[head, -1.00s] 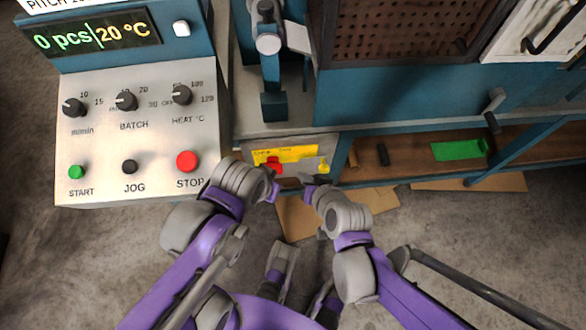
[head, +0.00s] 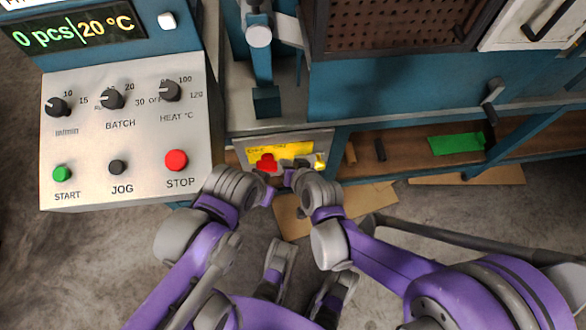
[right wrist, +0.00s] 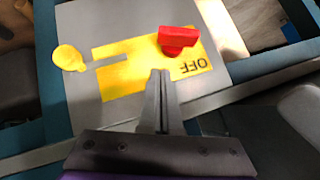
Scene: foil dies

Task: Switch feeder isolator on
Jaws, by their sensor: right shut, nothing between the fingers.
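The feeder isolator is a red handle (head: 266,163) on a yellow plate (head: 296,149), set in a grey panel low on the machine's front. In the right wrist view the red handle (right wrist: 178,40) sits beside the upside-down word OFF on the yellow plate (right wrist: 115,76). My right gripper (right wrist: 160,74) is shut and empty, its tips over the plate's edge near OFF, apart from the handle in the picture. In the head view my right gripper (head: 289,178) is just below and right of the handle. My left gripper (head: 267,190) is just below the handle; its jaws are unclear.
A yellow knob (right wrist: 68,58) is on the same panel. The control console (head: 130,135) with dials and START, JOG and STOP buttons (head: 176,160) stands to the left. A blue post (head: 266,100) rises behind. A green piece (head: 456,144) lies on the wooden shelf to the right.

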